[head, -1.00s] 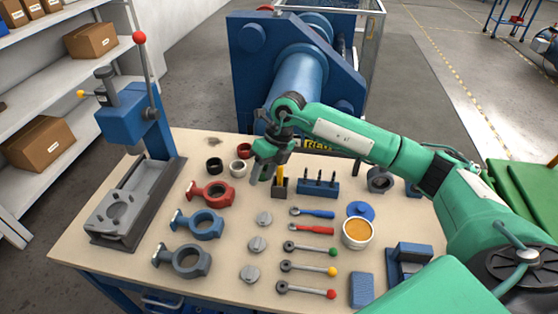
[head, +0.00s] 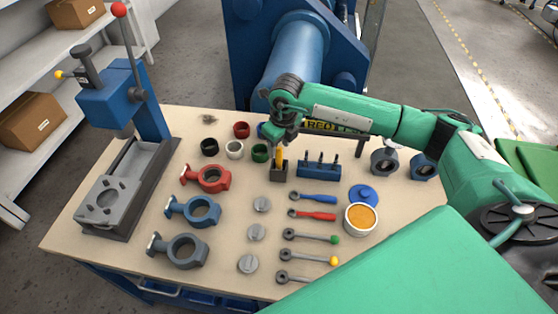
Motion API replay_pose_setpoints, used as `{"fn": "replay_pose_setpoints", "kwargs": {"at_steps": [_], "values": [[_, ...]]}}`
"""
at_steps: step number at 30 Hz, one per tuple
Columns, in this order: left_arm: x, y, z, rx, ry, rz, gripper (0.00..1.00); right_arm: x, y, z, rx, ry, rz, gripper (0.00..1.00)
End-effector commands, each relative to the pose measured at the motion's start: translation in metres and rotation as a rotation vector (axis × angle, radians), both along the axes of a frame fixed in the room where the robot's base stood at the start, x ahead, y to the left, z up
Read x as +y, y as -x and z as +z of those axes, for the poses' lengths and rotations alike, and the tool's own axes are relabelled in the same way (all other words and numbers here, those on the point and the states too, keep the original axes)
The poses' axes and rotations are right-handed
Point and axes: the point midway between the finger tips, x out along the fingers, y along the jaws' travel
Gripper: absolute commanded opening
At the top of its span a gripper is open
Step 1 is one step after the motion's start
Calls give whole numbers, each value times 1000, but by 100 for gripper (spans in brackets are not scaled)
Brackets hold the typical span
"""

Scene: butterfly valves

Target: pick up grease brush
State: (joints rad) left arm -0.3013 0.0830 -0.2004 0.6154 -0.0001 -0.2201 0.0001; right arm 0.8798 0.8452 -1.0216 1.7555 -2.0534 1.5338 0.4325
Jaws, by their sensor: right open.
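The grease brush (head: 279,157) shows as a yellow-orange handle standing upright in a small dark holder (head: 278,174) near the back middle of the table. Its lower end is hidden inside the holder. My right gripper (head: 279,140) is open and points down right at the top of the handle. The fingers are small and partly hidden by the wrist, so I cannot tell whether they touch the handle. My left gripper is not in view.
A blue block with dark upright tools (head: 318,168) stands close right of the holder. Coloured rings, including a green one (head: 260,153), lie close left. A white tub of orange grease (head: 361,220) stands front right. A blue press (head: 124,110) fills the table's left.

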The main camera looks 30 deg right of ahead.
Motion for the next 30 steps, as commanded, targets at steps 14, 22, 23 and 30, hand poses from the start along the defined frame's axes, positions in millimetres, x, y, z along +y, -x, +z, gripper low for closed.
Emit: {"fn": "replay_pose_setpoints", "kwargs": {"at_steps": [14, 22, 23, 30], "values": [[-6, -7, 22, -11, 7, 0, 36, 1, -5, -51, 1, -1, 0, 45], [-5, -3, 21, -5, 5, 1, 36, 0, -5, -50, 1, -1, 0, 23], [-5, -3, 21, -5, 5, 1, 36, 0, -5, -50, 1, -1, 0, 17], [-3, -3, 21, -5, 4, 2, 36, 0, -5, -50, 1, -1, 0, 0]]}}
